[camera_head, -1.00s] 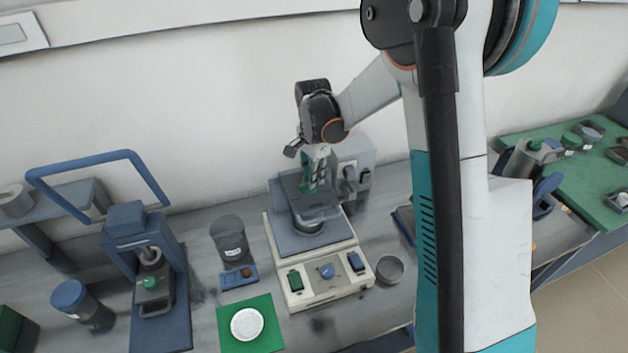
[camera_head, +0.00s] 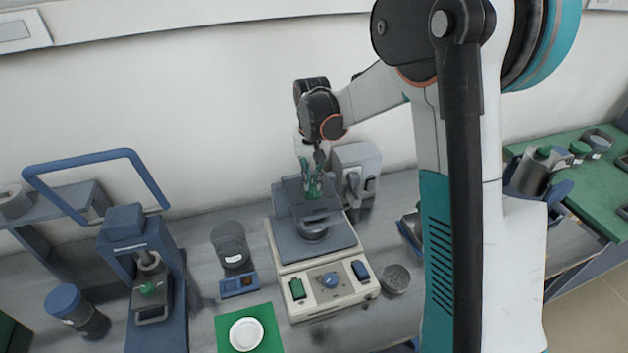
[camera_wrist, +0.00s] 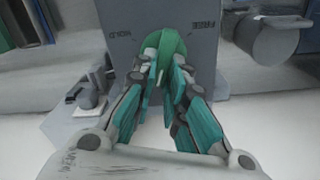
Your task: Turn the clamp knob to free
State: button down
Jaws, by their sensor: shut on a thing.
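The clamp knob (camera_wrist: 168,42) is green and round-edged. In the wrist view it sits on a grey plate (camera_wrist: 205,70) with the word HOLD to its left and another marking, hard to read, to its right. My gripper (camera_wrist: 164,62) is shut on the knob, with teal-padded fingers on both sides of it. In the head view my gripper (camera_head: 312,188) points down at the top of the grey and cream device (camera_head: 330,285). There the fingers largely hide the knob.
A grey unit (camera_head: 357,165) stands close behind the device on the right. A dark jar (camera_head: 230,243) and a green mat (camera_head: 270,338) with a white dish (camera_head: 246,334) are at left. A blue press (camera_head: 128,240) stands further left. A small round bowl (camera_head: 396,279) is to the right.

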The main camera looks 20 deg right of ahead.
aim_at(308, 194)
jog(key=n, duration=0.3)
jog(key=shift+w+a+n+b, duration=0.1)
jog(key=shift+a+n+b, duration=0.2)
jog(key=shift+n+b, duration=0.1)
jog(key=n, duration=0.3)
jog(key=shift+a+n, duration=0.25)
jog(key=shift+n, duration=0.05)
jog(key=n, duration=0.4)
jog(key=n+b, duration=0.1)
jog(key=n, duration=0.1)
jog(key=shift+s+a, duration=0.3)
jog(key=shift+a, duration=0.1)
jog(key=n, duration=0.4)
jog(key=shift+s+a, duration=0.15)
jog(key=shift+s, duration=0.1)
jog(key=n, duration=0.3)
jog(key=shift+s+n+b, duration=0.25)
jog(key=shift+n+b, duration=0.05)
jog(key=shift+b, duration=0.05)
jog(key=n, duration=0.3)
jog(key=shift+s+n, duration=0.25)
jog(key=shift+n, duration=0.05)
jog(key=shift+s+n, duration=0.2)
jog(key=shift+n, duration=1.4)
